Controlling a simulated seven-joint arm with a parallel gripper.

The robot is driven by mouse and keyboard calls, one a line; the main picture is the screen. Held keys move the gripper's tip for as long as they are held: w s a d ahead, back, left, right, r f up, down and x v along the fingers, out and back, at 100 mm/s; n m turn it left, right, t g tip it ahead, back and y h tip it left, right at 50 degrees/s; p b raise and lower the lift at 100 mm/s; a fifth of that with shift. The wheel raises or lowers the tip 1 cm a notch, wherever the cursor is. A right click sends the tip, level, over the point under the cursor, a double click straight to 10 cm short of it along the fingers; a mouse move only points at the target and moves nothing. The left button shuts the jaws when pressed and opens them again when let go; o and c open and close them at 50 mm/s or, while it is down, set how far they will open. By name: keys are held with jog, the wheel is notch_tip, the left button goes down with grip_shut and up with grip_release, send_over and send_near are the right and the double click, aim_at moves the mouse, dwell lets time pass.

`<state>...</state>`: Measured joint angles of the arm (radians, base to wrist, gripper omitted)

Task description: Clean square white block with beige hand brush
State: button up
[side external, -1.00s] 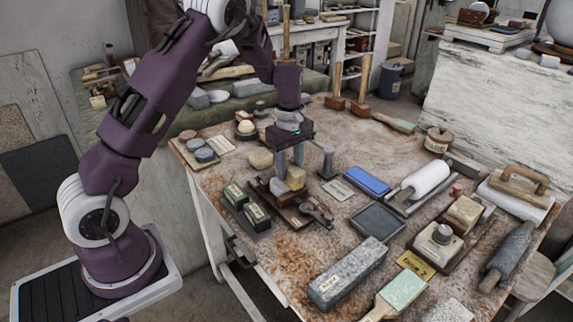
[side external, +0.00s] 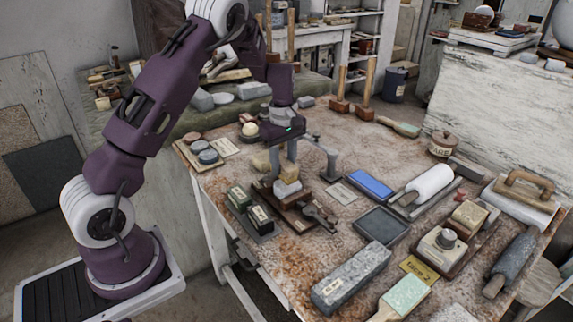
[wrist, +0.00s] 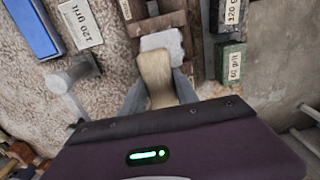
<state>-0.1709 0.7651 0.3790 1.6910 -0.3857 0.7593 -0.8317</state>
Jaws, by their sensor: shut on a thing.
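The square white block (side external: 287,189) rests on a dark wooden stand (side external: 296,212) near the table's left side. My gripper (side external: 285,166) is above it, pointing down and shut on the beige hand brush (side external: 289,173). The brush is right over the block and seems to touch its top; the exact contact is hard to make out. In the wrist view the brush (wrist: 155,76) lies between my fingers (wrist: 158,92), its far end overlapping the near edge of the white block (wrist: 161,43). The brush's underside is hidden.
Labelled grit blocks (side external: 260,219) stand just left of the stand, with a metal clamp-like tool (side external: 319,214) to its right. A blue block (side external: 371,184) and dark tray (side external: 381,225) lie further right.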

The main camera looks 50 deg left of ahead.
aim_at(294, 169)
jog(key=shift+d, duration=2.25)
jog(key=shift+a, duration=2.25)
jog(key=shift+d+r, duration=0.4)
jog(key=shift+d, duration=0.2)
jog(key=shift+d+r, duration=0.35)
jog(key=shift+d, duration=0.2)
